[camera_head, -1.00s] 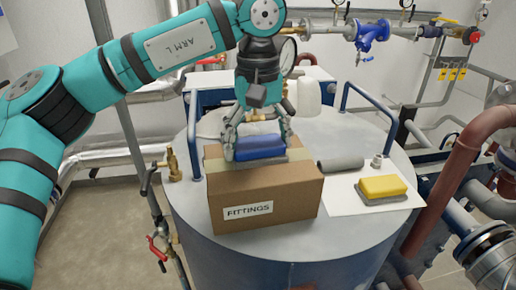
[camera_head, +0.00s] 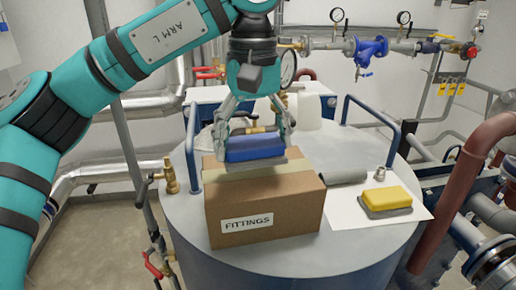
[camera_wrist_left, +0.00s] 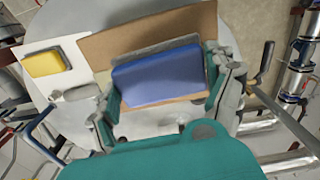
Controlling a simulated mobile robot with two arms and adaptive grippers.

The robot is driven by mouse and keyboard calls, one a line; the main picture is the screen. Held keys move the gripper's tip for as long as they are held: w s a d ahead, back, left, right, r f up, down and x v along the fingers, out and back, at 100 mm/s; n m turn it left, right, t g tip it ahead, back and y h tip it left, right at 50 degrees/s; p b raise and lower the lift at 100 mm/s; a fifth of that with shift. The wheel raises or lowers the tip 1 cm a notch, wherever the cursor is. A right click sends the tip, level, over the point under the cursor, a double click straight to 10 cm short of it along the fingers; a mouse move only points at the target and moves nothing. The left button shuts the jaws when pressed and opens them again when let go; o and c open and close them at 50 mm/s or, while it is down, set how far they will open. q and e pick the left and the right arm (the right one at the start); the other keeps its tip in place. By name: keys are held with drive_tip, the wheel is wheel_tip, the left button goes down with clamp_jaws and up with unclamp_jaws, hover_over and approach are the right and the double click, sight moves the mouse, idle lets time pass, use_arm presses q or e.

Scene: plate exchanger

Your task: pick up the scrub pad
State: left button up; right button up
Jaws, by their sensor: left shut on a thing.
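A blue scrub pad (camera_head: 254,148) with a grey underside is between the fingers of my left gripper (camera_head: 253,153), which is shut on it. Gripper and pad are over the top of a cardboard box labelled FITTINGS (camera_head: 262,212). The pad looks slightly above the box top. The left wrist view shows the blue pad (camera_wrist_left: 158,76) with a finger at each end and the box (camera_wrist_left: 112,45) beyond it. A yellow pad (camera_head: 386,197) with a grey underside lies on a white sheet (camera_head: 350,215) to the right of the box. My right gripper is not in view.
A white jug (camera_head: 308,110) stands behind the gripper.

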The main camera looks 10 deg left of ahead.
use_arm(q)
drive_tip(key=s+r+b, duration=0.1)
drive_tip(key=s+b, duration=0.2)
drive_tip(key=s, duration=1)
drive_tip(key=shift+a+r, duration=0.15)
drive_tip(key=shift+a, duration=0.25)
drive_tip(key=shift+s, duration=0.1)
drive_tip(key=o, duration=0.5)
drive_tip(key=shift+c, duration=0.2)
drive_tip(key=c, duration=0.3)
